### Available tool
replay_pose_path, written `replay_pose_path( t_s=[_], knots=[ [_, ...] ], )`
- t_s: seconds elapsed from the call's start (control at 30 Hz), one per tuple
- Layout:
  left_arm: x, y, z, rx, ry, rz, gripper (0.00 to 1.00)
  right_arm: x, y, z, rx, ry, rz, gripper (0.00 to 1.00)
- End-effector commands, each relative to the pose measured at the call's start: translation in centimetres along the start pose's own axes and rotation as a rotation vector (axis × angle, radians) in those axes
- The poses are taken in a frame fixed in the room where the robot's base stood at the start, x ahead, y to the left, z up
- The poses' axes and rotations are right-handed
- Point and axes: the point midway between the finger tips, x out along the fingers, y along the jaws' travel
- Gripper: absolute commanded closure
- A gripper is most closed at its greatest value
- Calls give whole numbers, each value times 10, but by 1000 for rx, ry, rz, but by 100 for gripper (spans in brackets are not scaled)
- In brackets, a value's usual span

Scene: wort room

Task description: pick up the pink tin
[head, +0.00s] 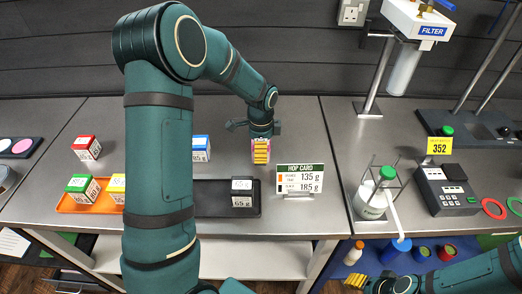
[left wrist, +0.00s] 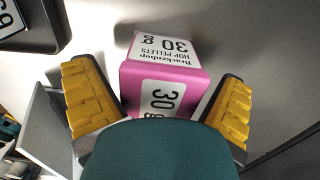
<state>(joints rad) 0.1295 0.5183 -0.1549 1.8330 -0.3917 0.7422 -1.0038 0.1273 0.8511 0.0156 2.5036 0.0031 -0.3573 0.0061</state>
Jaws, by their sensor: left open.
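The pink tin (left wrist: 165,85), a box with white labels reading "30 g" and "HOP PELLETS", stands on the grey bench. In the left wrist view it sits between the two yellow fingers of my left gripper (left wrist: 158,108), which is open, with a gap visible on either side. In the head view my left gripper (head: 261,152) points down at the bench left of the hop card and hides most of the tin. My right gripper (head: 354,281) is low at the bottom edge, away from the tin; its opening is unclear.
The hop card (head: 299,178) stands just right of my left gripper. A black tray (head: 215,207) with a black-topped box (head: 242,192) lies in front. A blue-topped box (head: 201,148) is to the left. An orange tray (head: 67,204) holds boxes. A green-capped bottle (head: 371,200) stands right.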

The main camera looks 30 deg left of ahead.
Motion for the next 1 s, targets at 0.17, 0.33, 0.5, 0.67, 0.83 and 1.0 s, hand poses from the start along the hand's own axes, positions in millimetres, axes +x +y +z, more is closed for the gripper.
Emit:
replay_pose_path(
  t_s=[0.17,0.33,0.5,0.67,0.83,1.0],
  knots=[
    [5,0,0,-1,0,-1,4,1,0,0,0,-1,0,53],
    [4,0,0,-1,0,-1,17,0,0,0,0,-1,0,53],
    [4,0,0,0,0,-1,77,0,0,0,0,-1,0,53],
    [4,0,0,0,0,-1,79,0,0,0,0,-1,0,53],
    [3,0,0,0,1,-1,79,0,0,0,0,-1,0,53],
    [-14,-1,0,0,2,-4,79,-3,-1,-1,1,1,0,53]
  ],
)
